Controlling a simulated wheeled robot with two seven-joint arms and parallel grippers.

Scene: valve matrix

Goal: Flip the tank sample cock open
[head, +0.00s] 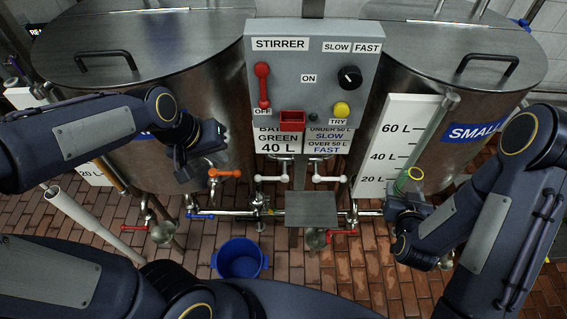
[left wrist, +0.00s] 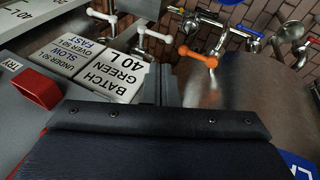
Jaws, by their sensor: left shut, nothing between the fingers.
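An orange lever handle (head: 224,172) sits on a small cock at the lower front of the left steel tank (head: 205,60). The handle lies roughly crosswise in the head view, and it also shows in the left wrist view (left wrist: 198,57). My left gripper (head: 186,172) is in front of the left tank, to the left of the orange handle and apart from it. Its fingers (left wrist: 162,85) are shut and empty in the left wrist view. My right gripper (head: 407,205) is at the right tank's lower front; its fingers are not clear.
A grey stirrer panel (head: 312,75) with a red lever stands between the tanks. White-handled cocks (head: 271,178) are below it. Red-handled valves (head: 133,228) and pipes run low. A blue bucket (head: 240,258) stands on the brick floor.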

